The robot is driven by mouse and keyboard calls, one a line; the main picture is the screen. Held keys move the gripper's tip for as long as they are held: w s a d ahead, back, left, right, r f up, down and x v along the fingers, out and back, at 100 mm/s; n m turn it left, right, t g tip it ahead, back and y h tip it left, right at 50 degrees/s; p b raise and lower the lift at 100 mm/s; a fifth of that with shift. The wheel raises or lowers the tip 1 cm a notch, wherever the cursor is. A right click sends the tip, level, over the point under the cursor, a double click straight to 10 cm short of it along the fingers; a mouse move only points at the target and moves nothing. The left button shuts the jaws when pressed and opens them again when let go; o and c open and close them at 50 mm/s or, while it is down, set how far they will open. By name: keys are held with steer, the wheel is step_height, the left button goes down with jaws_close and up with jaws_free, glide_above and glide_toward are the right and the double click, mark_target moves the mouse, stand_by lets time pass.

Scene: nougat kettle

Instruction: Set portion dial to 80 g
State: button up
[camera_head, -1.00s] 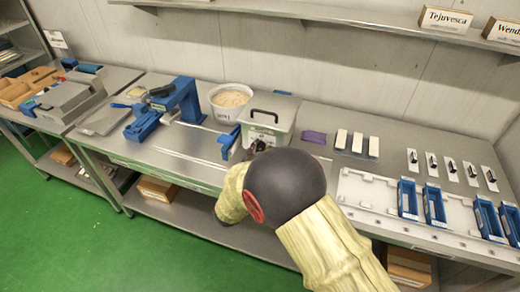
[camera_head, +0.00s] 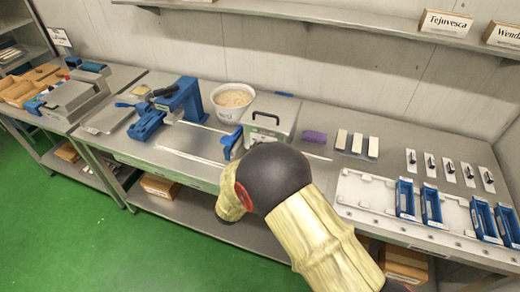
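No portion dial can be made out, and no 80 g mark is readable. A steel box-shaped unit (camera_head: 273,113) with a dark handle on its lid stands on the bench at the middle. A blue part (camera_head: 231,142) stands at its left side. My arm, with a dark round joint and pale yellow links, reaches up from the lower right and covers the area just in front of this unit. My gripper is hidden behind the arm, so its fingers do not show.
A white tub (camera_head: 233,101) of pale grains stands behind, left of the unit. A blue press-like device (camera_head: 167,110) stands farther left. A purple cloth (camera_head: 314,137), pale blocks and a white tray (camera_head: 366,194) with blue holders lie right.

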stand_by(0.4)
steer(key=o, duration=0.9)
steer(key=shift+o, duration=0.7)
steer(key=shift+s+a, duration=0.1)
steer(key=v, duration=1.1)
steer(key=shift+s, duration=0.4)
steer(key=shift+a, duration=0.1)
